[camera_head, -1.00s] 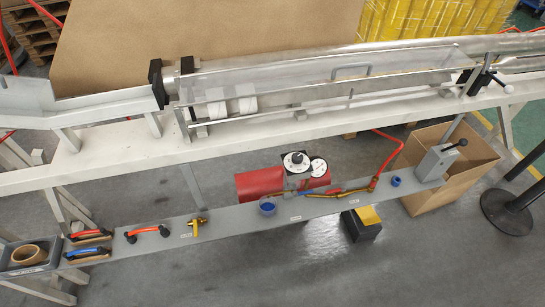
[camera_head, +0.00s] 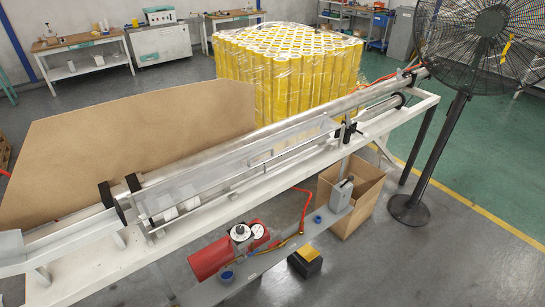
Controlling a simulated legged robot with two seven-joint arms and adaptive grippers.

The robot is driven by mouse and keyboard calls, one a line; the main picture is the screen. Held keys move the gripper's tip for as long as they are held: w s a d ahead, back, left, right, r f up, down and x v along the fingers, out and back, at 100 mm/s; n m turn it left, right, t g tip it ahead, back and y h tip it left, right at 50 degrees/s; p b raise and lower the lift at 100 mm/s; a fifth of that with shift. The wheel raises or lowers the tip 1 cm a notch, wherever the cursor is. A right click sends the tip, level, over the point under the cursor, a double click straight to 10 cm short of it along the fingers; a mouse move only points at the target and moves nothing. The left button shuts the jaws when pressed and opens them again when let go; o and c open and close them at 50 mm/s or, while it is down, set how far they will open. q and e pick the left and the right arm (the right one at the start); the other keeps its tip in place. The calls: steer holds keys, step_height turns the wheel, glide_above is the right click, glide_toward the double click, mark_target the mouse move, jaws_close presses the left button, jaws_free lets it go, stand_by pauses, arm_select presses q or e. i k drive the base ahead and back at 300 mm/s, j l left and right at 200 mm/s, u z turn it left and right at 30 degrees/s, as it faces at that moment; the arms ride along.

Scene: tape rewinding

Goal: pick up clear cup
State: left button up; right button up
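A small cup-like thing (camera_head: 226,277) with blue in it stands on the grey lower shelf (camera_head: 205,292), near the bottom of the view. It is small, and I cannot tell for sure that it is the clear cup. A small blue round piece (camera_head: 318,219) sits farther right on the same shelf. Neither of my grippers is in view.
A red cylinder with gauges (camera_head: 209,258) is beside the shelf. The long white bench (camera_head: 150,262) with a metal tube runs above it. A cardboard box (camera_head: 352,222), a black-and-yellow block (camera_head: 305,261) and a stand fan (camera_head: 410,208) are to the right. Open floor lies at the lower right.

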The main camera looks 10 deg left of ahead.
mark_target(227, 275)
steer(key=i+l, duration=0.2)
steer(key=i, duration=0.2)
steer(key=i+l, duration=0.2)
steer(key=i, duration=0.2)
